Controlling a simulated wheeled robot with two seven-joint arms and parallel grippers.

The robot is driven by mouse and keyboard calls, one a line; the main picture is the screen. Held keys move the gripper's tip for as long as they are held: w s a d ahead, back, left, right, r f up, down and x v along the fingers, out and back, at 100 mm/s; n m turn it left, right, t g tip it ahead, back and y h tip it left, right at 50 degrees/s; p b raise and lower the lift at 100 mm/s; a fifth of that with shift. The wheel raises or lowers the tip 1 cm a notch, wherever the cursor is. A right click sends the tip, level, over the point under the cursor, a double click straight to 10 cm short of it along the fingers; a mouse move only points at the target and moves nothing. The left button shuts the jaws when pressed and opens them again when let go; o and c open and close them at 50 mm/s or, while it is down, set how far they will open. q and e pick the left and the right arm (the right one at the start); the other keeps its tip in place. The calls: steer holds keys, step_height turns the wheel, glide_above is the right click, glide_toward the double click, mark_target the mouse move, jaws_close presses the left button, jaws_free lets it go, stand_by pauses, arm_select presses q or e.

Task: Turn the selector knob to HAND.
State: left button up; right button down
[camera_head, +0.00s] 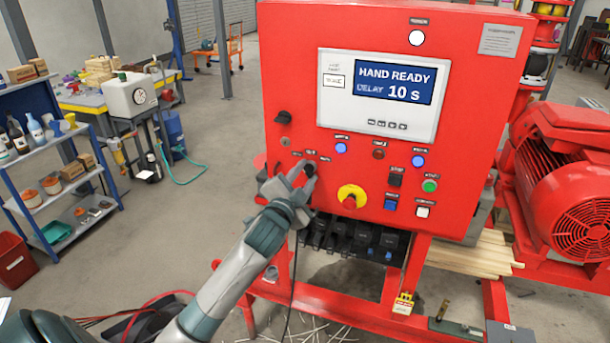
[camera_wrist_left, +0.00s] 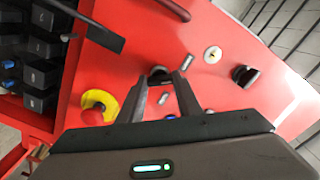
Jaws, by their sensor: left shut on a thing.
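The red control panel (camera_head: 470,150) fills the middle of the head view. The black selector knob (camera_head: 309,169) is on its lower left face, partly hidden by my left gripper (camera_head: 298,182). In the left wrist view the dark knob (camera_wrist_left: 158,74) sits between the fingertips of my left gripper (camera_wrist_left: 160,88), which is shut on it. The way the knob points cannot be made out. Small labels stand above it, too small to read surely. The panel display (camera_head: 394,82) reads "HAND READY" and "DELAY 10 s". My right gripper is not in view.
A red-and-yellow emergency stop (camera_head: 351,196) is right of the knob. Another black knob (camera_head: 283,117) is above left. Several lamps and buttons, such as a green one (camera_head: 430,186), are further right. A red motor (camera_head: 570,190) stands at the right, a blue shelf (camera_head: 50,190) at the left.

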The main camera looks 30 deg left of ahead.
arm_select(q)
steer(key=shift+n, duration=1.1)
steer(key=o, duration=1)
steer(key=shift+o, duration=0.2)
steer(key=shift+s, duration=0.15)
steer(key=shift+s+d+f, duration=0.15)
steer(key=shift+s, duration=0.4)
steer(key=b+v, duration=0.1)
steer(key=v, duration=1.5)
